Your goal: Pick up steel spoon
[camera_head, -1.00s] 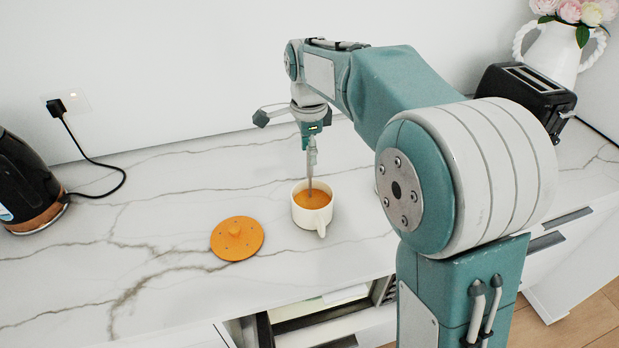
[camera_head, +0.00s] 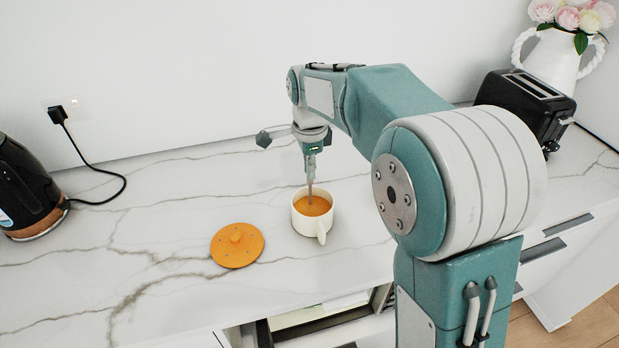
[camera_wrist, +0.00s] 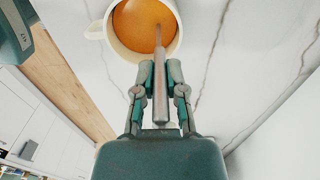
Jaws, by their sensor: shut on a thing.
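The steel spoon (camera_wrist: 160,88) is a thin metal handle in the wrist view, with its lower end sunk in orange-brown liquid, so its bowl is hidden. It also shows in the head view (camera_head: 310,192). The liquid fills a white mug (camera_head: 312,222), which stands on the counter with its handle toward the front; the mug also shows in the wrist view (camera_wrist: 112,40). My gripper (camera_wrist: 160,80) is shut on the spoon's handle, above the mug and pointing down. In the head view my gripper (camera_head: 310,172) is just over the mug's rim.
A black kettle (camera_head: 25,190) with a cord stands at the far left. A black toaster (camera_head: 525,105) and a white vase (camera_head: 553,62) of flowers stand at the back right. The marble counter (camera_head: 150,270) is otherwise clear.

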